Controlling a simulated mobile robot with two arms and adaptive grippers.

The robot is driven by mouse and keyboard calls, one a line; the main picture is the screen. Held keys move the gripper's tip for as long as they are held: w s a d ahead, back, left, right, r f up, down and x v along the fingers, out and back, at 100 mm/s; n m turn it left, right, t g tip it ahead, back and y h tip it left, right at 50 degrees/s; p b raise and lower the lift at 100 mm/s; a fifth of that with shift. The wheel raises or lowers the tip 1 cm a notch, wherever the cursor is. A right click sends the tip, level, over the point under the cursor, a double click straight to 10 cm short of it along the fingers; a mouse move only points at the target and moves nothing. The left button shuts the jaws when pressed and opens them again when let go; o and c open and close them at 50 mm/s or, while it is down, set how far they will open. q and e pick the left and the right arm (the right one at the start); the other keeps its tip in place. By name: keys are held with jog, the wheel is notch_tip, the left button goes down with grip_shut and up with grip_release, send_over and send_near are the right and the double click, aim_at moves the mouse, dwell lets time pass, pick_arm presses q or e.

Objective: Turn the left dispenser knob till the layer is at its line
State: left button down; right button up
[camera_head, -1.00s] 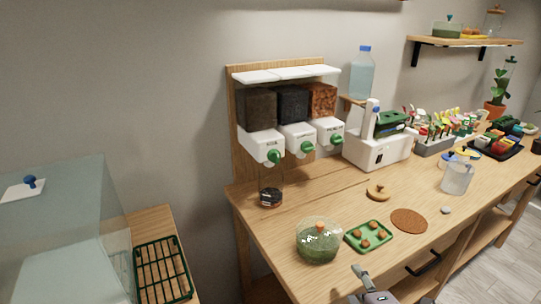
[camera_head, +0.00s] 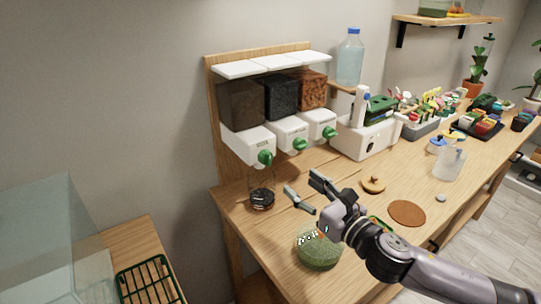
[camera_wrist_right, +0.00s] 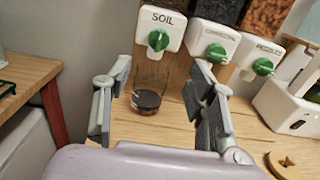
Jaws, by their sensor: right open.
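The left dispenser (camera_head: 243,143), labelled SOIL in the wrist view (camera_wrist_right: 164,17), has a green knob (camera_head: 265,157) on its white front. The knob also shows in the wrist view (camera_wrist_right: 158,39), beyond and between the fingertips. A clear glass jar (camera_head: 262,198) stands on the table below it with a dark layer at its bottom; it shows too in the wrist view (camera_wrist_right: 150,80). I cannot make out a line on the jar. My right gripper (camera_head: 300,182) is open and empty, in front of the dispensers and apart from the knob. My left gripper is not in view.
Two more dispensers with green knobs (camera_head: 299,144) (camera_head: 330,132) stand to the right. A round glass terrarium (camera_head: 318,256) sits below my right arm. A wooden lid (camera_head: 373,184) and a brown disc (camera_head: 407,213) lie on the table (camera_head: 345,170).

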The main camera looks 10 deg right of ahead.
send_near(270, 160)
jog(key=p+x, duration=0.2)
jog(key=x, duration=0.6)
jog(key=shift+w+a+r, duration=0.1)
jog(key=shift+w, duration=0.2)
jog(key=shift+w+a, duration=0.2)
jog(key=shift+w, duration=0.25)
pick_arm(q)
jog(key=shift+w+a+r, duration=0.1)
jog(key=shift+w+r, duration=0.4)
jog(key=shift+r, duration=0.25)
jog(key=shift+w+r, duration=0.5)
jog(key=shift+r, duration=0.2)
pick_arm(e)
jog(key=c, duration=1.1)
